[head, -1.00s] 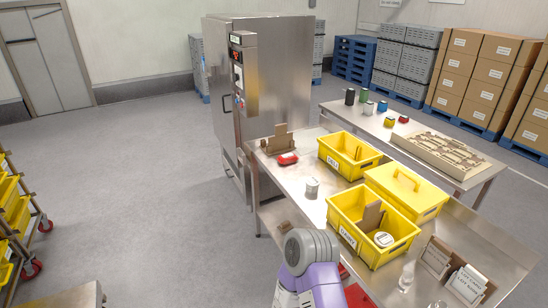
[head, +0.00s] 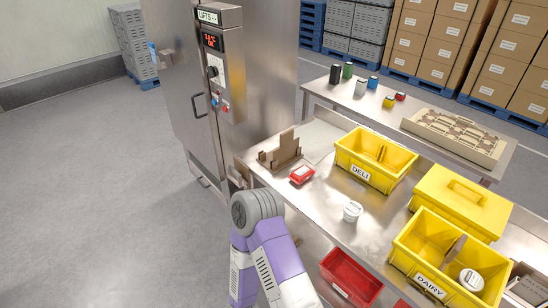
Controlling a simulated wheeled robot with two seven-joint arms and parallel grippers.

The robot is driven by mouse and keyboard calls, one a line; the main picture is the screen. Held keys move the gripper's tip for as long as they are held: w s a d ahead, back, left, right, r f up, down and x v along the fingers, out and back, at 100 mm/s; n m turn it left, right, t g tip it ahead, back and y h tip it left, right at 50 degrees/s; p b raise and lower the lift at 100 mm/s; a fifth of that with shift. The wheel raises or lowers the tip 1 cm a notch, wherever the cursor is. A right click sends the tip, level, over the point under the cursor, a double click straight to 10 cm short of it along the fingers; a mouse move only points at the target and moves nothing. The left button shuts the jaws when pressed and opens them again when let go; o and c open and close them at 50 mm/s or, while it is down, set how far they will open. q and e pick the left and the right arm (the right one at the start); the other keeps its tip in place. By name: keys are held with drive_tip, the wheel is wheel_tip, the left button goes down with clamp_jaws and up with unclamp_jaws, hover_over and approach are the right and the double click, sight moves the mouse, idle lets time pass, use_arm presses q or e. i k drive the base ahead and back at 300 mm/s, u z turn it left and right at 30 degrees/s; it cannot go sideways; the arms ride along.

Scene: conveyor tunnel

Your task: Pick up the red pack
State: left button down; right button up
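A small red pack (head: 302,175) with a pale patch on top lies on the steel table (head: 316,205). It sits just in front of a brown cardboard-like stand (head: 280,150), near the table's left end. Nothing touches the pack from above. A purple and grey arm of mine reaches up at the bottom centre, below the pack, but its gripper is not visible. My other arm and gripper are out of view.
A white tub (head: 352,211), a yellow DELI bin (head: 375,160), a yellow lidded box (head: 460,202) and a yellow DAIRY bin (head: 410,262) stand on the table. A red bin (head: 350,278) is lower down. A steel cabinet (head: 215,90) stands behind. Floor at left is clear.

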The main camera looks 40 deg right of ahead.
sight(300, 176)
drive_tip(key=i, duration=1.1)
drive_tip(key=z, duration=2.2)
